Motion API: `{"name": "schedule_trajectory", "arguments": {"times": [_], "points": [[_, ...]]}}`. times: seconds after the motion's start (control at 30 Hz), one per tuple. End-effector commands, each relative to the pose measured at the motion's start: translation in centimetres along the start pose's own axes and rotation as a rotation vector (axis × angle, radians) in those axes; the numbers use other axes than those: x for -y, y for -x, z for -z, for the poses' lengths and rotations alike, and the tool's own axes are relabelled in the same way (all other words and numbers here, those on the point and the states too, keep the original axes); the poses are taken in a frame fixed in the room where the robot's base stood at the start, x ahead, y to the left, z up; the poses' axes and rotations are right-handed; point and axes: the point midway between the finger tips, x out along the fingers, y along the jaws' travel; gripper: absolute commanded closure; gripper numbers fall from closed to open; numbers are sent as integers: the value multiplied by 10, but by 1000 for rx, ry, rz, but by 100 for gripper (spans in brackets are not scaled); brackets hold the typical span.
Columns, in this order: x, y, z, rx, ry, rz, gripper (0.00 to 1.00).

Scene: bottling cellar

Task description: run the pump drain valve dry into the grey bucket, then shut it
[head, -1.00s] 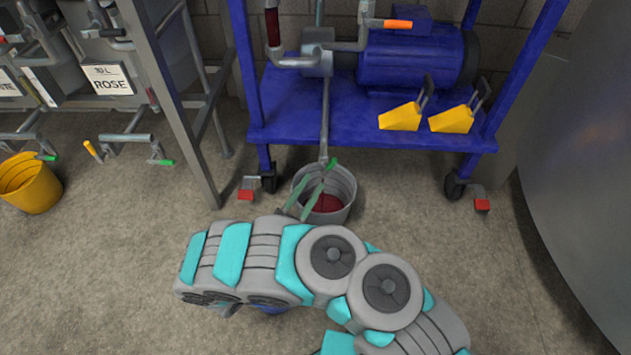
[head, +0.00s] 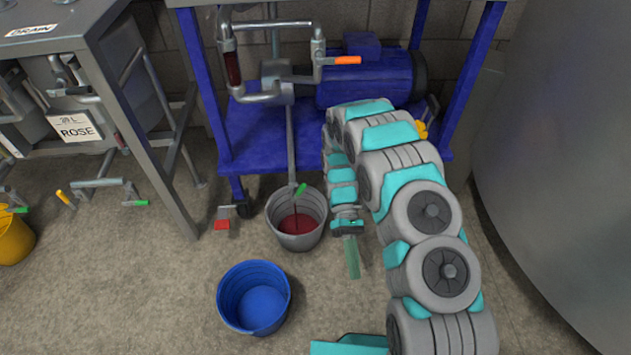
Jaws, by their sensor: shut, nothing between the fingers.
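The grey bucket (head: 300,243) stands on the floor under the drain pipe (head: 290,145) of the pump (head: 365,80). Dark red liquid (head: 297,224) lies in it, and a thin dark red stream shows between the pipe end and the liquid. The drain valve's green handle (head: 301,189) is at the pipe's lower end, slanting up to the right over the bucket. My gripper (head: 353,262) hangs to the right of the bucket, apart from it and from the handle. Its green fingers are shut and empty, pointing down.
A blue bucket (head: 226,309) stands in front on the floor. The blue pump cart (head: 255,140) has castors and a red brake pedal (head: 222,225). An orange-handled valve (head: 347,60) is above. A steel tank (head: 560,150) fills the right. A yellow bucket (head: 14,242) is far left.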

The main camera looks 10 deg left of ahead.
Motion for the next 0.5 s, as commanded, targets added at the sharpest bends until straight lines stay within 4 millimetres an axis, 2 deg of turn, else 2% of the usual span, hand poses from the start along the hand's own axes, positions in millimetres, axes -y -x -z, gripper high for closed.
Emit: {"name": "schedule_trajectory", "arguments": {"times": [0.1, 0.17, 0.23, 0.3, 0.4, 0.5], "points": [[10, 45, 22, -219, -249, 295, 100], [8, 76, 31, -305, -378, 462, 100], [0, 116, 34, -376, -520, 664, 100], [-16, 157, 30, -426, -639, 857, 100], [-40, 203, 19, -450, -765, 1093, 100], [-62, 234, 6, -453, -839, 1254, 100]]}}
